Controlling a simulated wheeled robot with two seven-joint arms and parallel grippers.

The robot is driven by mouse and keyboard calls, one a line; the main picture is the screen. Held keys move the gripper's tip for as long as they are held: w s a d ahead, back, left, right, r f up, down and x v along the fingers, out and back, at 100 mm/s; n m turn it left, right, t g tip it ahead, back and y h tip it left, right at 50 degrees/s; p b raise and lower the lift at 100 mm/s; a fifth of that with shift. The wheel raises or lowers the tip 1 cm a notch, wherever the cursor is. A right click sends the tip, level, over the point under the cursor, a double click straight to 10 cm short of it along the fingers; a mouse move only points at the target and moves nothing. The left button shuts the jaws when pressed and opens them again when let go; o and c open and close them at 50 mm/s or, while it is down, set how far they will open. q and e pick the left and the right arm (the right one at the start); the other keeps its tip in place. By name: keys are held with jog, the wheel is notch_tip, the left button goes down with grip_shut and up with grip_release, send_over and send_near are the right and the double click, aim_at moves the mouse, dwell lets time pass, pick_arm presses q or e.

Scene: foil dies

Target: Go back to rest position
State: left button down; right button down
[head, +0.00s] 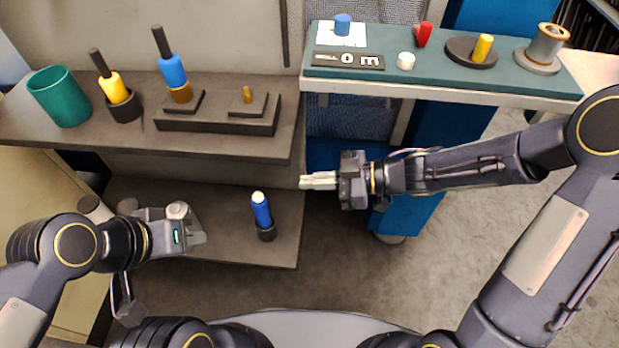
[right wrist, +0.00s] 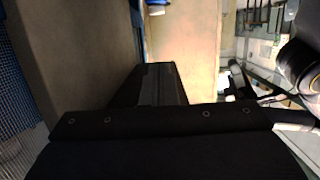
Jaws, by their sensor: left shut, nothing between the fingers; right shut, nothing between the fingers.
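My left gripper (head: 194,238) is at the lower left in the head view, over the left part of the lower shelf. It is shut and holds nothing. My right gripper (head: 304,182) is in the middle of the head view, just off the right edge of the shelves and in front of the teal bench. Its pale fingers point left, are shut together and hold nothing. The right wrist view is mostly filled by the dark gripper body (right wrist: 160,85), and no task object is clear there.
The upper shelf (head: 40,137) holds a green cup (head: 60,97), yellow and blue handled tools, and a stepped block (head: 215,125). A blue-bodied item (head: 261,208) stands on the lower shelf (head: 285,240). The teal bench (head: 440,82) carries several small pieces and a spool (head: 545,45). Open floor lies right.

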jog(key=w+d+r+m+t+h, duration=0.4)
jog(key=w+d+m+t, duration=0.1)
jog(key=w+d+t, duration=0.25)
jog(key=d+r+m+t+h, duration=0.3)
jog(key=d+m+h, duration=0.35)
jog(key=d, duration=0.55)
jog(key=s+d+m+g+h, duration=0.1)
jog(key=s+d+m+h, duration=0.3)
jog(key=s+d, duration=0.3)
jog(key=s+a+m+g+y+p, duration=0.1)
jog(key=s+a+m+g+y, duration=0.1)
jog(key=s, duration=0.6)
jog(key=s+a+m+g+y, duration=0.1)
jog(key=s+a+m+g, duration=0.15)
jog(key=s, duration=0.65)
notch_tip(320, 180, up, 26)
jog(key=p, duration=2.7)
jog(key=shift+w+n, duration=0.3)
jog(key=shift+n, duration=0.1)
